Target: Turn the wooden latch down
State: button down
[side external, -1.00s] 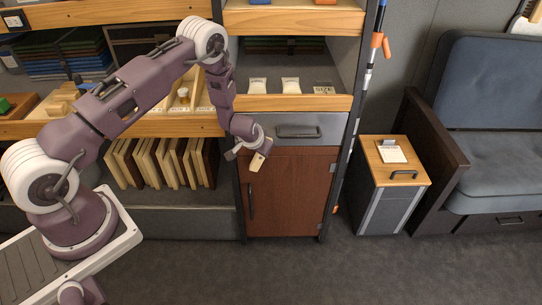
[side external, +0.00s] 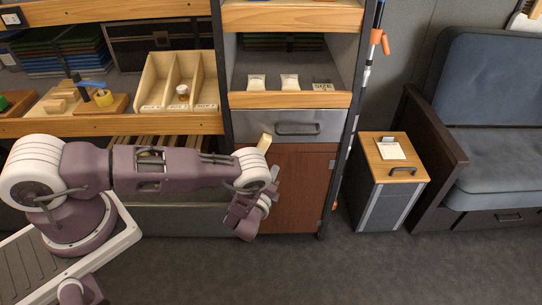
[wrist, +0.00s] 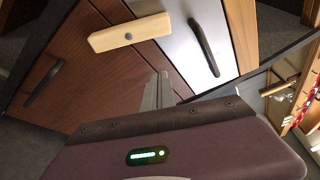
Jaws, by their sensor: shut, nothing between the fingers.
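The wooden latch (side external: 264,143) is a pale bar near the top left of the reddish-brown cabinet door (side external: 300,185). In the wrist view the latch (wrist: 130,33) shows whole, with a dark pivot screw. It lies across the seam between door and grey drawer front (wrist: 190,45), with one end over the drawer. In the side view my arm hides its lower part. My gripper (side external: 274,174) is shut and empty in front of the door, below and to the right of the latch. Its fingers (wrist: 159,88) appear apart from the latch in the wrist view.
The drawer has a dark bar handle (side external: 297,128) close to the latch. The door handle (wrist: 43,84) is hidden by my arm in the side view. A pole (side external: 362,95) and a small side cabinet (side external: 385,195) stand to the right. The floor in front is clear.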

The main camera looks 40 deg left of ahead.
aim_at(267, 146)
jog(key=w+a, duration=0.6)
jog(key=shift+w+a, duration=0.25)
jog(key=shift+w, duration=0.1)
jog(key=shift+s+a+r, duration=0.2)
jog(key=shift+s+a, duration=0.05)
jog(key=shift+s, duration=0.1)
jog(key=shift+s+a+r, duration=0.25)
jog(key=shift+s+r, duration=0.05)
jog(key=shift+r, duration=0.1)
jog(key=shift+s+a+r, duration=0.25)
jog(key=shift+s+a, duration=0.05)
jog(key=shift+a, duration=0.1)
